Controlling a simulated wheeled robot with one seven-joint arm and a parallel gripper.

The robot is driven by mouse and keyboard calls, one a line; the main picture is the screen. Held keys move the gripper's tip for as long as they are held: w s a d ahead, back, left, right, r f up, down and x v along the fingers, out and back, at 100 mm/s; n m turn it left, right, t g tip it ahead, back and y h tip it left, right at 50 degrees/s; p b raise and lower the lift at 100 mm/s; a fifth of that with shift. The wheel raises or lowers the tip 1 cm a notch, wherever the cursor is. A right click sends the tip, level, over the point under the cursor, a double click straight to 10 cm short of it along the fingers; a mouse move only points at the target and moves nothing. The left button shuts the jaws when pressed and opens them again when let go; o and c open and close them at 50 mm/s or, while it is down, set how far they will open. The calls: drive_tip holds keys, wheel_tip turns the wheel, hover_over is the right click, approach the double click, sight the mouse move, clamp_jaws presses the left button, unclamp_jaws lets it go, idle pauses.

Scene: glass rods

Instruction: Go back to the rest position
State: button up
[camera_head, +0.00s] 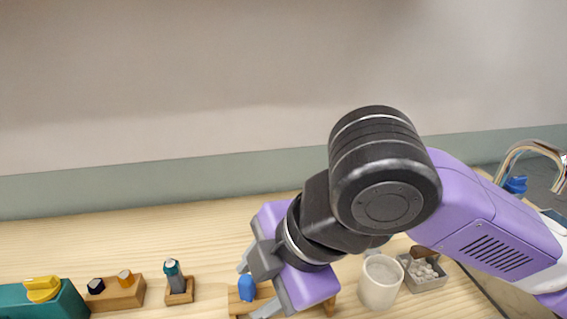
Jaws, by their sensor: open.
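My gripper (254,291) is at the bottom middle of the head view, open, above a wooden rack (236,302) on the table. A blue piece (247,288) shows between its fingers; I cannot tell whether they touch it. The purple and black arm reaches in from the right and hides part of the rack and the table behind it.
On the light wooden table (120,239), a teal box with a yellow knob (42,289), a wooden block with dark and orange caps (117,293) and a small holder (180,291) stand left. A white cup (380,283), a grey tray (427,283) and a faucet (535,148) are right.

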drive_tip(key=w+a+r+m+t+y, duration=0.2)
drive_tip(key=a+r+y, duration=0.3)
drive_tip(key=a+r, duration=0.15)
drive_tip(key=w+d+r+m+t+y, duration=0.2)
drive_tip(key=r+m+t+y, duration=0.2)
drive_tip(key=r, duration=0.2)
drive_tip(key=w+d+r+m+t+y, duration=0.1)
drive_tip(key=w+r+m+t+y, duration=0.1)
drive_tip(key=r+m+t+y, duration=0.25)
drive_tip(key=d+f+m+t+h, duration=0.3)
drive_tip(key=d+m+t+h, duration=0.2)
drive_tip(key=d+m+h, duration=0.15)
drive_tip(key=d+f+m+t+h, duration=0.3)
drive_tip(key=d+m+t+h, duration=0.25)
drive_tip(key=d, duration=0.25)
drive_tip(key=s+d+f+m+g+h, duration=0.1)
drive_tip(key=s+d+f+m+h, duration=0.5)
drive_tip(key=f, duration=0.4)
drive_tip(key=s+d+f+n+g, duration=0.2)
drive_tip(key=s+d+f+g, duration=0.1)
drive_tip(key=s+f, duration=0.6)
drive_tip(key=s+d+f+n+g, duration=0.2)
drive_tip(key=s+f, duration=0.7)
drive_tip(key=s, duration=0.8)
drive_tip(key=d+g, duration=0.1)
drive_tip(key=g, duration=0.1)
drive_tip(key=shift+d+f+n+g, duration=0.2)
drive_tip(key=shift+n+g, duration=0.1)
drive_tip(key=shift+n, duration=0.05)
